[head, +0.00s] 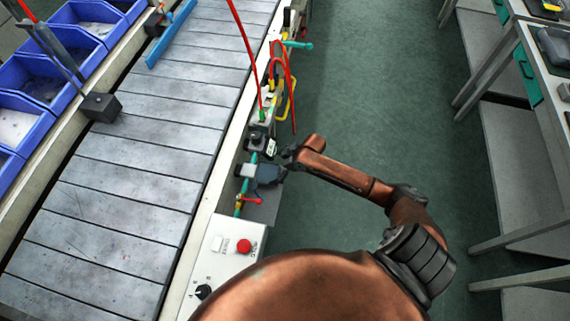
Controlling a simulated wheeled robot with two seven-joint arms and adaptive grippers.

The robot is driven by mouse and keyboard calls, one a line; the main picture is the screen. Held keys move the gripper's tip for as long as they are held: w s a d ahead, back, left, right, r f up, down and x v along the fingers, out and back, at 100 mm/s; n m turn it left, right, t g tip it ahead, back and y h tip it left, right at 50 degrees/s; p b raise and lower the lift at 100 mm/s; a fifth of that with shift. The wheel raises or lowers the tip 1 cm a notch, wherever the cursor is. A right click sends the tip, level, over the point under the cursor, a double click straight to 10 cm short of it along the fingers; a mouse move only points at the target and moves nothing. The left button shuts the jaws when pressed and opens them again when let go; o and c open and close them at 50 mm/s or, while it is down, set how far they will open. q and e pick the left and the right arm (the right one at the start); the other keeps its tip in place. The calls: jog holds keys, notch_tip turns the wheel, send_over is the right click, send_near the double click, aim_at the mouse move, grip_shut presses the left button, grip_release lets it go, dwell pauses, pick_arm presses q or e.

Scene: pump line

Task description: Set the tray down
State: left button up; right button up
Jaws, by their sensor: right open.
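I cannot make out a tray for certain in the head view. My right gripper (287,157) is open at the right edge of the conveyor line, beside a small dark pump-like unit (268,174). It is small and dark here, and I cannot tell whether it touches the unit. A flat grey plate (262,207) lies just below that unit, partly covered by fittings. My left gripper is not in view.
A slatted conveyor (130,188) runs along the left, with several blue bins (76,48) beyond it. A control box with a red button (244,246) stands near the front. Workbenches (540,85) are at the right. The green floor (385,75) between is clear.

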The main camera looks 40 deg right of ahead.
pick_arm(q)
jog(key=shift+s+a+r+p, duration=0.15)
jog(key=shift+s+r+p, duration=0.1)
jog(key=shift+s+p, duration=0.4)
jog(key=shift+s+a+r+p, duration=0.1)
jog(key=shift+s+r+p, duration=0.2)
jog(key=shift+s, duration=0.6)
pick_arm(e)
jog(key=v, duration=0.7)
